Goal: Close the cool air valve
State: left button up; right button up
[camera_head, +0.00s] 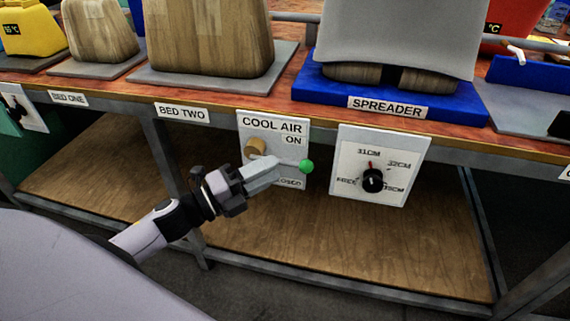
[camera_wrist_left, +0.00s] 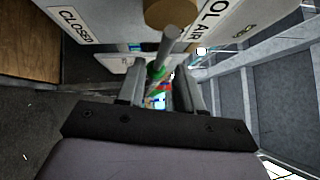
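The cool air panel (camera_head: 245,122) hangs on the front of the bench, with an ON label and a partly covered CLOSED label. Its valve has a round wooden hub (camera_head: 256,147) and a lever ending in a green ball (camera_head: 306,166). My left gripper (camera_head: 275,170) is in front of the panel, its fingertips just left of the green ball. In the left wrist view, the fingers (camera_wrist_left: 162,85) are apart, and the grey lever rod (camera_wrist_left: 171,38) runs down from the hub to the ball in the gap between them. I cannot tell whether they touch. My right gripper is not in view.
A dial panel (camera_head: 346,187) with a black knob is just right of the valve. The spreader's blue base (camera_head: 455,108) and other press beds stand on the bench above. A metal leg (camera_head: 160,150) and wooden lower shelf (camera_head: 380,255) are below.

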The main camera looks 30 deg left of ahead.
aim_at(285, 163)
pick_arm(q)
jog(key=shift+x, duration=2.35)
grip_shut()
